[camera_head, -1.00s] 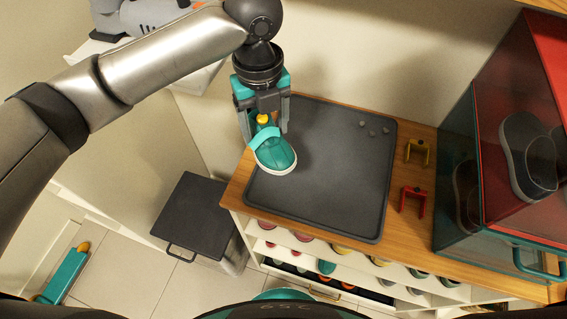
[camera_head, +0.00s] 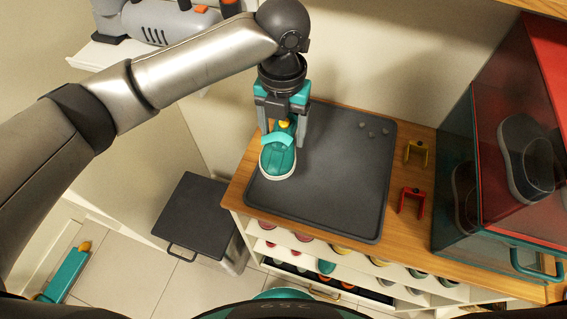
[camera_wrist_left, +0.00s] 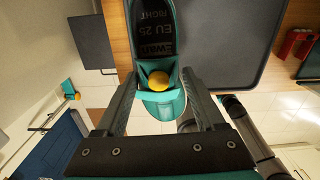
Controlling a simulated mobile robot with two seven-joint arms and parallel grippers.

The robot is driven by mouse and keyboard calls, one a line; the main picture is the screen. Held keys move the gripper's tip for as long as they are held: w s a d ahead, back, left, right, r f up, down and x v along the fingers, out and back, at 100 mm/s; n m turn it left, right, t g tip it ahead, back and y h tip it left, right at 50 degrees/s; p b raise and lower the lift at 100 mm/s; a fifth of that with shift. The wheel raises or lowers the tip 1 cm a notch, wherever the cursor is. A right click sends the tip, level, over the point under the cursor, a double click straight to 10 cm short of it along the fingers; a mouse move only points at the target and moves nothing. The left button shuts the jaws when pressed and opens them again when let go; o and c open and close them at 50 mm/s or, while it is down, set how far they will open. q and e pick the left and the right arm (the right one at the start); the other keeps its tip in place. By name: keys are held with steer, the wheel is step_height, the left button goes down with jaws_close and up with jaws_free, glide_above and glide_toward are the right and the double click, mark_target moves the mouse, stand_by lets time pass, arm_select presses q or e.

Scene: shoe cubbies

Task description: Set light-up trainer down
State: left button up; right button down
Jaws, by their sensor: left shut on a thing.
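The tray lies on a wooden top with a yellow bracket (camera_head: 416,153) and a red bracket (camera_head: 411,201) on its right. A red and teal clear-fronted case (camera_head: 500,160) stands at the far right. Small pebble-like bits lie in the tray's back right corner. Shoe cubbies (camera_head: 330,250) are below.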

arm_select(q)
step_height(320, 180, down, 9)
steer(key=shift+f, duration=0.2)
steer(key=shift+f+b, duration=0.1)
steer(key=shift+b, duration=0.2)
steer(key=shift+f, duration=0.1)
steer(key=o, duration=1.5)
steer(key=shift+c, duration=0.2)
